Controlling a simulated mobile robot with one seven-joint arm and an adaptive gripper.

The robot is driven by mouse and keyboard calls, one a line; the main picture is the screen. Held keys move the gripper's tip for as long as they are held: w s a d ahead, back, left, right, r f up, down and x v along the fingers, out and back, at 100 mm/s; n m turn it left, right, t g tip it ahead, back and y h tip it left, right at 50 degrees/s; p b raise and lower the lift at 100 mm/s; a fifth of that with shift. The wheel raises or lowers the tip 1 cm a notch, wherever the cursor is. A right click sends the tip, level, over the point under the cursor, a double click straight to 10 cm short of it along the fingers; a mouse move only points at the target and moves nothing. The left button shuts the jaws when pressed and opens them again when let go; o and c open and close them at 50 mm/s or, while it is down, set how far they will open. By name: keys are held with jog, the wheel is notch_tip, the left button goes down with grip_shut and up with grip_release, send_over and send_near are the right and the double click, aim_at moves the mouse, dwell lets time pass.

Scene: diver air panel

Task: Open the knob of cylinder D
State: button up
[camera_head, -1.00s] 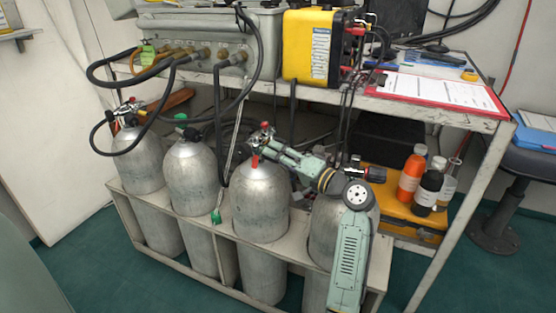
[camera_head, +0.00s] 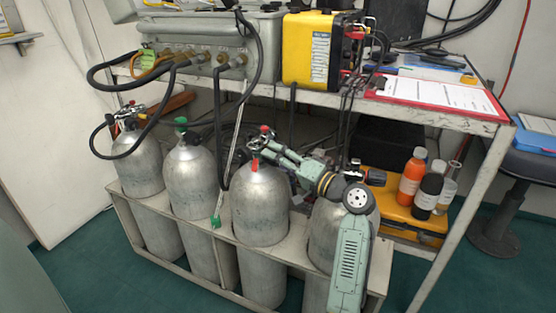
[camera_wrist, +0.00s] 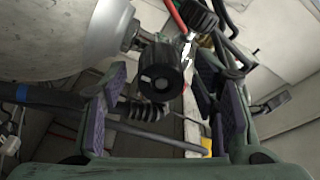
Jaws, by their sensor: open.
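Grey cylinders stand in a row in a rack; no letter D is readable on them. My gripper (camera_head: 262,147) reaches from the right to the valve of the third cylinder from the left (camera_head: 260,205), which has a red tag (camera_head: 254,163). In the wrist view, a black round knob (camera_wrist: 160,72) on a metal stem sticks out from a cylinder's pale shoulder (camera_wrist: 45,40). My gripper (camera_wrist: 166,105) is open, its dark pads on either side of the knob in the picture. I see no contact. The head view hides the knob behind my gripper.
The rack's rightmost cylinder (camera_head: 325,235) stands partly behind my arm. Hoses run from the grey panel box (camera_head: 160,35) to the valves. The metal table (camera_head: 440,112) overhangs behind the cylinders. Bottles (camera_head: 412,175) stand on a yellow case at right.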

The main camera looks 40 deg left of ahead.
notch_tip(320, 180, up, 9)
jog(key=shift+s+f, duration=0.1)
jog(key=shift+f, duration=0.05)
jog(key=shift+r, duration=0.65)
